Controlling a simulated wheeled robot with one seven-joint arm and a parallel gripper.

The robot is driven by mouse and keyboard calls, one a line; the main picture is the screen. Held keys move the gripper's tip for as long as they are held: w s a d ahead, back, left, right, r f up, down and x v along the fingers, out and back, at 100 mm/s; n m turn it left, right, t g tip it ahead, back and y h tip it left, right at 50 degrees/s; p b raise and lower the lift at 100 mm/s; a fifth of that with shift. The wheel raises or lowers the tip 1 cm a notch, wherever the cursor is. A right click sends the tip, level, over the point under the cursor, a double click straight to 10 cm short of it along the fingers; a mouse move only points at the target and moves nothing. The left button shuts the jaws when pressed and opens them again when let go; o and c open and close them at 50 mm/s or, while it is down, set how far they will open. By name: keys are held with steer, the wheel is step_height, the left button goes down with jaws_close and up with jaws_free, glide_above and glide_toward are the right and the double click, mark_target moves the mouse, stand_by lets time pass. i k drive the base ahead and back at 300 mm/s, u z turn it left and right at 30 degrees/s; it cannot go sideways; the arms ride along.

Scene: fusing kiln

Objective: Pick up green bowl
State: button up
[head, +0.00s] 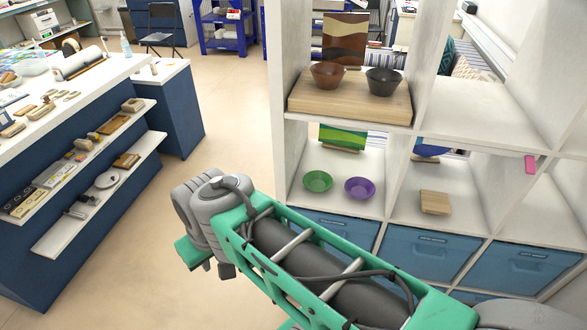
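The green bowl (318,181) stands upright on a white shelf in the lower left compartment of the white shelving unit. A purple bowl (360,188) stands just to its right in the same compartment. The green bowl's rim and inside are visible, and nothing covers it. My arm crosses the lower middle of the head view, in front of and below the bowls. My gripper's fingers are not visible in this view.
A wooden board (349,97) with a brown bowl (328,75) and a black bowl (383,81) is one shelf above. A wooden block (435,203) sits in the compartment to the right. Blue bins (428,253) are below. Open floor (225,130) lies left, beside a cluttered workbench (60,250).

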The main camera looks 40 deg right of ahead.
mark_target(317, 181)
steer(key=i, duration=3.15)
steer(key=z, duration=2.75)
steer(key=i, duration=2.3)
steer(key=z, duration=1.35)
